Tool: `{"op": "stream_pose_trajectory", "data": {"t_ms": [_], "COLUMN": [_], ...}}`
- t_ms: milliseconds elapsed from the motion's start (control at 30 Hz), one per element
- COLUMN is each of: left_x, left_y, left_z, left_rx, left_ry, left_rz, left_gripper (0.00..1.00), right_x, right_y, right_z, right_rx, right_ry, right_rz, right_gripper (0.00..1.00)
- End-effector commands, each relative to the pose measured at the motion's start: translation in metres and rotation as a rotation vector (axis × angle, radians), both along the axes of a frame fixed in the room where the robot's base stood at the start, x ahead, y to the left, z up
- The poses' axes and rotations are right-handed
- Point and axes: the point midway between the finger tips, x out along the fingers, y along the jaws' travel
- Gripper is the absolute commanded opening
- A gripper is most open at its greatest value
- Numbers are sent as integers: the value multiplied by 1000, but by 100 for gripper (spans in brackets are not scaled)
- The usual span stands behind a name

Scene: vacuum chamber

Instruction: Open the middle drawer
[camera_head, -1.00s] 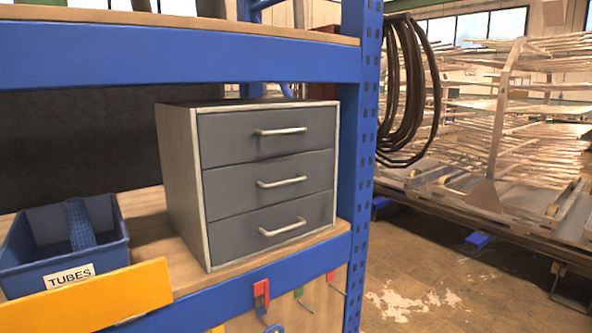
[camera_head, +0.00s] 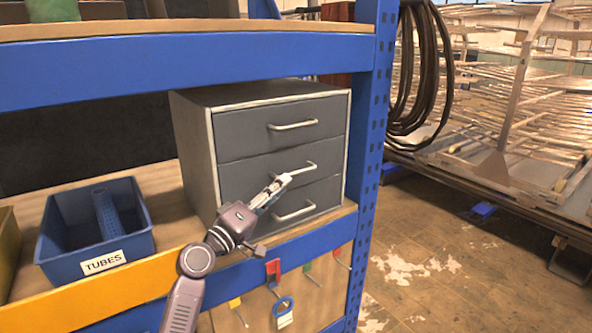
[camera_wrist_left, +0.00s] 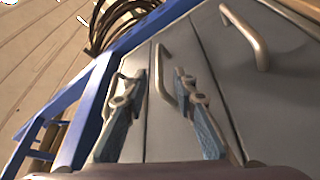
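The grey drawer cabinet (camera_head: 195,150) stands on the wooden shelf with three drawers, all closed. The middle drawer (camera_head: 240,180) has a pale bar handle (camera_head: 303,169), partly covered by my gripper. My left gripper (camera_head: 279,183) is in front of this drawer, at the left end of its handle. In the left wrist view, the fingers of my left gripper (camera_wrist_left: 162,98) are apart, and a bar handle (camera_wrist_left: 164,75) shows between them. It appears to be the middle drawer's; I cannot tell whether the fingers touch it. My right gripper is not in view.
The top handle (camera_head: 293,125) and bottom handle (camera_head: 294,213) are close above and below my gripper. A blue rack post (camera_head: 370,150) stands right of the cabinet. A blue TUBES bin (camera_head: 62,247) is on the left. Tools hang below the shelf edge.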

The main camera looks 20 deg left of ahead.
Motion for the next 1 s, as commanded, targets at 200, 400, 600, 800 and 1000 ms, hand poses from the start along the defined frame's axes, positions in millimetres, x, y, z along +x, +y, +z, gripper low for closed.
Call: {"op": "stream_pose_trajectory", "data": {"t_ms": [200, 400, 600, 800, 1000], "left_x": [30, 55, 66, 67, 67], "left_y": [-11, -20, -24, -24, -24], "left_z": [10, 13, 14, 14, 14], "left_rx": [-3, -2, 1, 3, 3], "left_ry": [0, 1, 2, 2, 2], "left_rz": [0, 0, 2, 1, 1], "left_gripper": [26, 26, 26, 26, 12], "right_x": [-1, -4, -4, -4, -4], "right_y": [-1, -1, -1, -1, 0], "right_z": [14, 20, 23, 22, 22], "right_rx": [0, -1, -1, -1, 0], "right_ry": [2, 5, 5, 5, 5], "right_rz": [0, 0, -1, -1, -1], "right_gripper": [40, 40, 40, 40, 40]}}
